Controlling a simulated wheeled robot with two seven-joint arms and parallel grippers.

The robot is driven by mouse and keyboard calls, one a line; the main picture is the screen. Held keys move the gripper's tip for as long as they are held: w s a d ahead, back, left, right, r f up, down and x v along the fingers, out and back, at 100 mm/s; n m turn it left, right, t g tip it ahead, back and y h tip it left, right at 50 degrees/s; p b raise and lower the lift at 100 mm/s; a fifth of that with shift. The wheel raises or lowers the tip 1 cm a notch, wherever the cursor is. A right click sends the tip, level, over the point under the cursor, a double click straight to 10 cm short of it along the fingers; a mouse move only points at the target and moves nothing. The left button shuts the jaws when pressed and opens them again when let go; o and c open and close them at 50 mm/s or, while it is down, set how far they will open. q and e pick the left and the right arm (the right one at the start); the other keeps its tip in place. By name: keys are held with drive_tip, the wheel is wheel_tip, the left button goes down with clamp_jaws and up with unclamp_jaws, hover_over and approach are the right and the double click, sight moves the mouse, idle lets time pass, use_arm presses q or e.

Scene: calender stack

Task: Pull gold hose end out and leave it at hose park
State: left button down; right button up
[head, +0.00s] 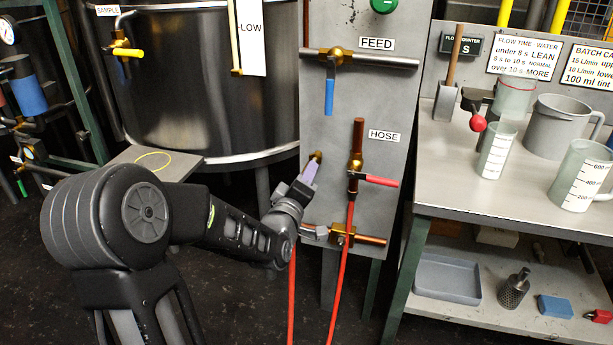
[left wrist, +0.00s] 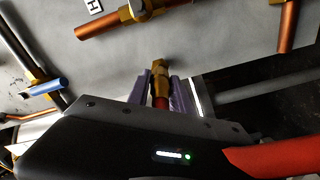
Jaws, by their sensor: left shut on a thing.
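The gold hose end (head: 317,156) shows just above my left gripper (head: 309,171), in front of the left part of the grey panel. My left gripper is shut on the hose just behind the gold end. In the left wrist view, the gold end (left wrist: 159,68) sticks out beyond the purple fingers (left wrist: 161,92), with a bit of red hose between them. I cannot tell whether its tip touches anything. The red hose (head: 292,290) hangs below my wrist. No part is labelled as the hose park, so I cannot tell which it is.
The grey panel (head: 345,110) carries a blue-handled FEED valve (head: 329,97), a red-handled HOSE valve (head: 378,180) and a lower brass fitting (head: 343,235) with copper pipe. A steel tank (head: 215,90) stands left. A bench (head: 455,190) with jugs stands right.

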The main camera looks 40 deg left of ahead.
use_arm(q)
drive_tip(key=shift+b+x, duration=0.65)
drive_tip(key=shift+x, duration=0.8)
drive_tip(key=c, duration=0.8)
unclamp_jaws()
drive_tip(key=shift+o, duration=0.2)
drive_tip(key=shift+s, duration=0.1)
drive_tip(key=b+v, duration=0.1)
drive_tip(key=v, duration=0.6)
idle(0.7)
